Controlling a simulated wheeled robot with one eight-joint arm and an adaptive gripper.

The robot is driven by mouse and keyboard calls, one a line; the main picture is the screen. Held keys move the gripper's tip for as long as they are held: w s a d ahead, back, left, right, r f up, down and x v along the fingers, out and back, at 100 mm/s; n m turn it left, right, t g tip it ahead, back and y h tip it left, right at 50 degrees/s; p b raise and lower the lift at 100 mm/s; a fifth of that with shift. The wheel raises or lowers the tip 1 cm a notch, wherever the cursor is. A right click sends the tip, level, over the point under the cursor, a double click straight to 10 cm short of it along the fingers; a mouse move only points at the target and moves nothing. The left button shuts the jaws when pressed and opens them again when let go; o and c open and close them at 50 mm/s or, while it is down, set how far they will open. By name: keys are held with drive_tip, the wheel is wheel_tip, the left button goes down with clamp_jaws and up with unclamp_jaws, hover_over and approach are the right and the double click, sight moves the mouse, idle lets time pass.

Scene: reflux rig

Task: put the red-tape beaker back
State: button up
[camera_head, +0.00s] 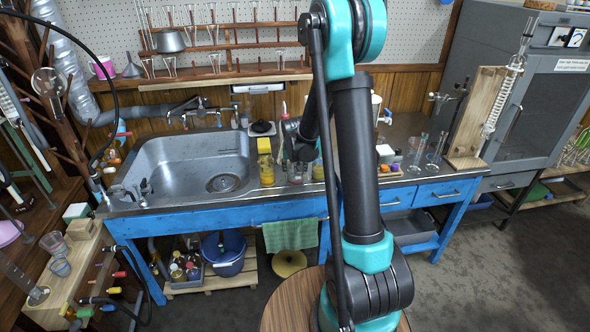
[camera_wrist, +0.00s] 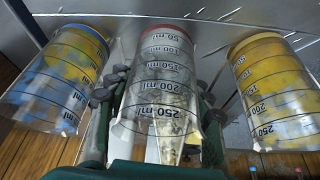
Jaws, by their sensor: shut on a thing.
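In the wrist view, the red-tape beaker (camera_wrist: 160,85) is clear, with black volume marks and a red band around one end. It is between the two fingers of my gripper (camera_wrist: 152,100), which is shut on it. A blue-banded beaker (camera_wrist: 58,75) is on one side and a third beaker with yellow showing through it (camera_wrist: 275,85) on the other, both apart from my fingers. In the head view, my gripper (camera_head: 298,150) is over the counter right of the sink, with the red-tape beaker (camera_head: 295,174) under it. I cannot tell whether its base touches the counter.
The sink (camera_head: 190,165) is left of the beakers. A yellow-filled beaker (camera_head: 266,170) stands close at the left. Clear glassware (camera_head: 418,150) and a wooden stand with a condenser (camera_head: 478,115) are at the right. A glassware rack (camera_head: 225,60) hangs behind on the pegboard.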

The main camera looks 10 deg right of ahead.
drive_tip(key=o, duration=1.4)
drive_tip(key=shift+f, duration=0.1)
drive_tip(key=d+v, duration=0.1)
drive_tip(key=v, duration=1.1)
drive_tip(key=s+d+f, duration=0.1)
drive_tip(key=s, duration=0.8)
drive_tip(key=s+d+f+n, duration=0.1)
drive_tip(key=s+f, duration=0.1)
drive_tip(key=s, duration=0.7)
drive_tip(key=s+d+f+n, duration=0.1)
drive_tip(key=s, duration=0.8)
drive_tip(key=shift+s+d+f+y, duration=0.15)
drive_tip(key=shift+d+f+y, duration=0.2)
drive_tip(key=shift+f+y, duration=0.05)
